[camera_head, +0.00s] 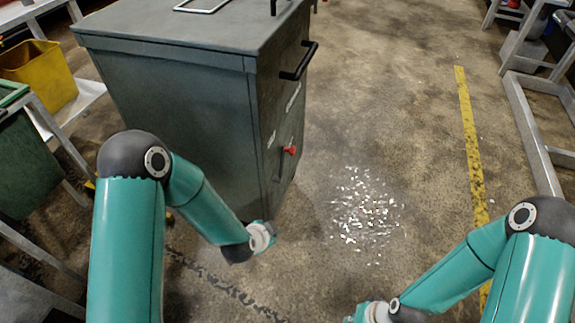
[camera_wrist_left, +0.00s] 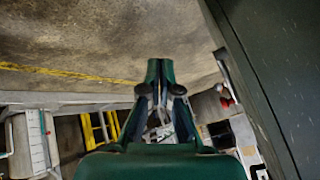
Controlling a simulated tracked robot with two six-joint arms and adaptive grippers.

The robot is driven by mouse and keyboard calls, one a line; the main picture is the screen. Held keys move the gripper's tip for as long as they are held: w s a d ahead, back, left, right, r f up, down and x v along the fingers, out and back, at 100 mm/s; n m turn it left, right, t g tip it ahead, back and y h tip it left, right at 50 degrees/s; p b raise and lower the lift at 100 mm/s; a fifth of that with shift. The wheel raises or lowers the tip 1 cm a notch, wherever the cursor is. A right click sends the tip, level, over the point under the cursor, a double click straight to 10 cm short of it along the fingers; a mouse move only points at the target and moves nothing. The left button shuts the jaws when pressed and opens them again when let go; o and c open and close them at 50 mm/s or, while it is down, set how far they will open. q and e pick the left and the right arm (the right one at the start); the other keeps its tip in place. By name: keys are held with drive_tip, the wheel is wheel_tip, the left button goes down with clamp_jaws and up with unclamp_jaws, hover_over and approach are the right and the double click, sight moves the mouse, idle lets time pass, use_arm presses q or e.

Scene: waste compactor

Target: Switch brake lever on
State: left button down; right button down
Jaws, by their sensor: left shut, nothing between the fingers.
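The red brake lever (camera_head: 290,150) sticks out from the right side of the dark grey-green compactor (camera_head: 180,100), below its black handle. In the left wrist view a red knob (camera_wrist_left: 226,102) shows right of my left gripper (camera_wrist_left: 160,68), beside the dark compactor wall (camera_wrist_left: 285,70). My left gripper's fingers are together and empty, apart from the red knob. In the head view my left arm ends low, near the compactor's bottom corner, and its fingers are not clear there. My right arm's wrist is at the bottom edge of the head view; its fingers are out of frame.
A black handle (camera_head: 299,61) juts from the compactor's upper right side. Shiny scraps (camera_head: 362,208) lie on the floor to its right. A yellow bin (camera_head: 40,72) stands at the left, and metal frames line the right.

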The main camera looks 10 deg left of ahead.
use_arm(q)
drive_tip(key=s+f+n+g+h, duration=0.1)
drive_tip(key=s+f+n+g, duration=0.2)
drive_tip(key=s, duration=0.6)
drive_tip(key=s+f+n+g+h, duration=0.1)
drive_tip(key=s+f+n+g, duration=0.2)
drive_tip(key=s+n, duration=0.5)
drive_tip(key=shift+s+a+f+n+g, duration=0.3)
drive_tip(key=shift+s+g, duration=0.1)
drive_tip(key=shift+s, duration=0.7)
drive_tip(key=shift+d, duration=0.1)
